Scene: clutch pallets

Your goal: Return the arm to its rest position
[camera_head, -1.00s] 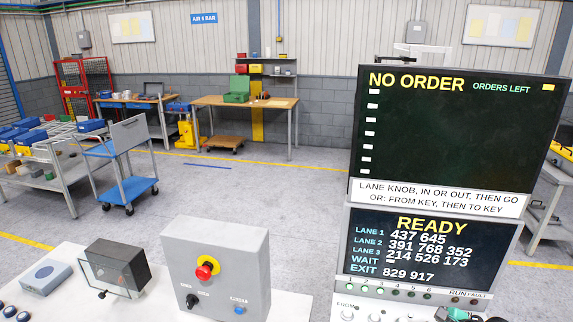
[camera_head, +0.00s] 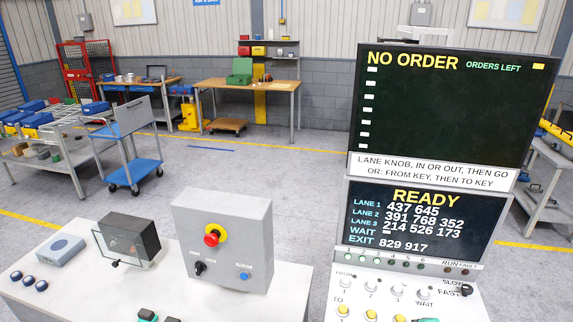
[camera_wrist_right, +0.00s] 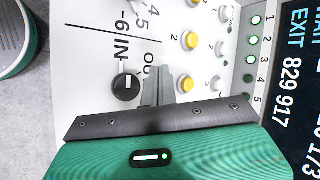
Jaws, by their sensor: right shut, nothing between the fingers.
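My right gripper (camera_wrist_right: 160,88) shows in the right wrist view with its narrow grey fingers together and nothing between them. The fingertips are over the white panel beside the black IN/OUT knob (camera_wrist_right: 126,87); I cannot tell whether they touch the panel. In the head view only a green bit of my right gripper shows at the bottom edge, below the key panel (camera_head: 385,292). At the bottom left edge, small green and dark parts look like the top of my left gripper (camera_head: 148,316); its fingers are cut off.
The display screen (camera_head: 440,120) stands above the key panel. A grey box with a red and yellow stop button (camera_head: 213,235) and a clear-fronted black box (camera_head: 125,240) stand on the white console at left.

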